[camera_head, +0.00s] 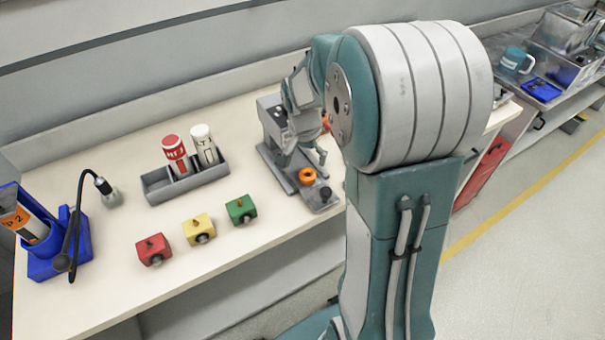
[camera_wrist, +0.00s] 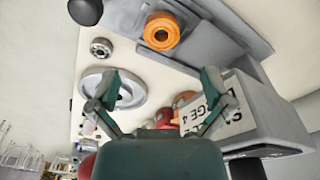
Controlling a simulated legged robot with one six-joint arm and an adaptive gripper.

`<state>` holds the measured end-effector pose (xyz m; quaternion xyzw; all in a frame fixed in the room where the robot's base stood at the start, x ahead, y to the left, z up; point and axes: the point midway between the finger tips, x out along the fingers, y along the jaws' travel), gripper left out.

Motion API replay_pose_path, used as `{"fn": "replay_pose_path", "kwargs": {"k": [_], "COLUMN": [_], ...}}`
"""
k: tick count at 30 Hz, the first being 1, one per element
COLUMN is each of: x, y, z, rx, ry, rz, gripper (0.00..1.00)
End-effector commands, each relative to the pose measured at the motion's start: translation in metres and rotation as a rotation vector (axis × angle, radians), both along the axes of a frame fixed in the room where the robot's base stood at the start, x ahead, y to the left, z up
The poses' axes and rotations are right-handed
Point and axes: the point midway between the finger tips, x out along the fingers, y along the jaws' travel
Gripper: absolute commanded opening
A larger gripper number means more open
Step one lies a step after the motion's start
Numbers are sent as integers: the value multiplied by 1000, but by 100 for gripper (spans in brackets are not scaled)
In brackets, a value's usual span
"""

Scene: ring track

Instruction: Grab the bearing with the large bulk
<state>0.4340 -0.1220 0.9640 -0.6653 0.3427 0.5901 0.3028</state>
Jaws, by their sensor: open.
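In the wrist view three round parts show. A large pale grey ring (camera_wrist: 127,99) is the widest and lies on the pale tabletop, partly hidden by my left finger. A small dark grey bearing (camera_wrist: 101,48) lies beyond it on the tabletop. A thick orange ring (camera_wrist: 161,30) sits on a grey plate; it also shows in the head view (camera_head: 307,175). My gripper (camera_wrist: 161,82) is open, with nothing seen between its fingers. It is above the bench near the grey fixture. The grey rings are hidden behind my arm in the head view.
A grey fixture box (camera_wrist: 265,115) with a lettered label stands close at right in the wrist view. A dark knob (camera_head: 325,193) is near the orange ring. Red, yellow and green blocks (camera_head: 197,229) and a grey tray (camera_head: 160,186) with two cylinders are left along the bench.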

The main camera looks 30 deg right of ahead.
Motion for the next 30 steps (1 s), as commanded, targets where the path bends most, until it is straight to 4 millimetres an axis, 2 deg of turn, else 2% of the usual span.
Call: {"fn": "replay_pose_path", "kwargs": {"k": [3, 8, 16, 20, 26, 27, 29, 30], "x": [1, 2, 7, 8, 8, 8, 8, 8], "y": [-2, -2, -4, -5, -5, -5, -5, -5], "z": [-17, -29, -68, -76, -75, -75, -75, -75], "rx": [0, -1, 0, 0, 0, 0, 0, 0], "ry": [3, 1, 3, 0, -1, -1, -1, -1], "rz": [1, 2, 2, 2, 2, 2, 2, 2], "gripper": [100, 100, 100, 100, 100, 82, 55, 38]}}
